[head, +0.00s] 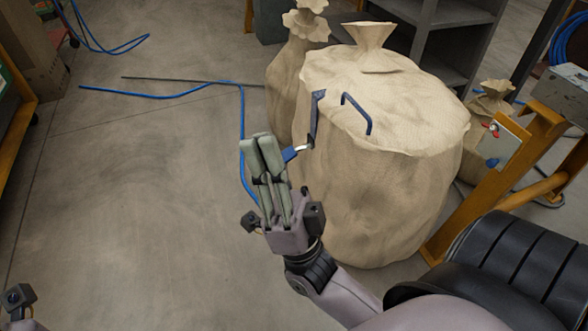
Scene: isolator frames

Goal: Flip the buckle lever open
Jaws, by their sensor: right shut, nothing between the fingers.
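A large tan sack (395,175) stands upright in the middle. A dark blue flat bar (316,115) stands at its left upper side. A short blue piece with a pale shiny end (293,153) sits below the bar, beside my right fingertips. This looks like the buckle lever, but its exact state is hard to tell. My right gripper (263,155) is shut and empty, its fingers pointing up, just left of the blue piece. I cannot tell whether they touch. Only a bit of my left wrist shows at the lower left corner; its fingers are out of frame.
A blue bent handle (358,112) rises from the sack top. Smaller tan sacks (296,50) stand behind and to the right. A yellow-orange frame (520,165) is close on the right. Blue hose (165,95) lies on the floor. The grey floor at left is largely clear.

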